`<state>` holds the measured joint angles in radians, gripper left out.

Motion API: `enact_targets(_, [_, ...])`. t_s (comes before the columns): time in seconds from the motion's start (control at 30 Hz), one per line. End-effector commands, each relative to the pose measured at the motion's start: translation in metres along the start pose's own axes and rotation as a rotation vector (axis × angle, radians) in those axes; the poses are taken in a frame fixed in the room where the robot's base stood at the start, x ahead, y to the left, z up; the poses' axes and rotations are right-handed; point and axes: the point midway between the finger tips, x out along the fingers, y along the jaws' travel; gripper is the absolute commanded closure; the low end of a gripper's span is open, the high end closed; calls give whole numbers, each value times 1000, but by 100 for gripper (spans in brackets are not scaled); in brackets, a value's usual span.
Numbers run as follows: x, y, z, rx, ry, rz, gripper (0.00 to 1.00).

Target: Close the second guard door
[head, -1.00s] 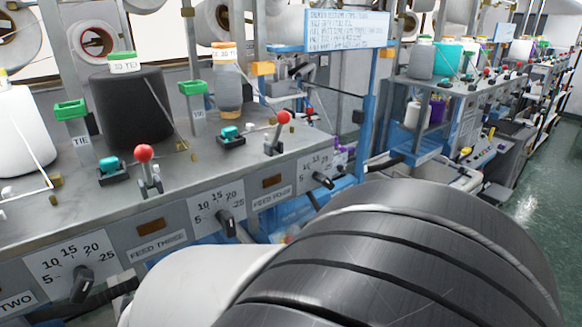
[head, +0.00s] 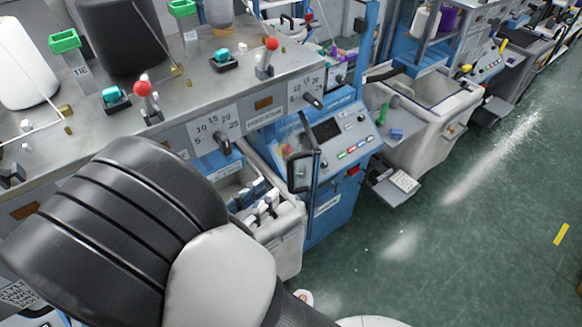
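No part can be surely told as the second guard door. A blue machine cabinet (head: 335,205) stands right of centre with a dark screen and coloured buttons on its sloped panel. A black frame or handle (head: 302,168) stands up at the left front of that cabinet; I cannot tell whether it belongs to a guard door. A grey-white machine body (head: 278,255) with an open top is left of the cabinet. My own arm, black ribbed and white, covers the lower left and hides what is behind it. My gripper does not show.
A grey shelf (head: 190,75) with yarn cones, red-knobbed levers and dials runs across the upper left. Another pale machine (head: 425,125) stands to the right, with a small grey tray (head: 393,187) sticking out low.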

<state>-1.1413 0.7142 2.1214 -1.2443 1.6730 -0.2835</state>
Motion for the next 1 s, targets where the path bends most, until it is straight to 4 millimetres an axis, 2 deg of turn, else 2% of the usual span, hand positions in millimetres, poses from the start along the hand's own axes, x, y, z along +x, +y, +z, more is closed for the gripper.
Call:
enact_targets(0.03, [13,-1,1,-1,0,-6,79])
enact_targets(0.2, [48,-1,1,-1,1,-6,79])
enact_targets(0.43, [81,-1,0,-1,1,-4,79])
enact_targets(0.6, [90,-1,0,0,2,-1,79])
enact_targets(0.87, [90,0,0,0,2,0,79])
enact_targets(1.0, [90,0,0,0,1,0,88])
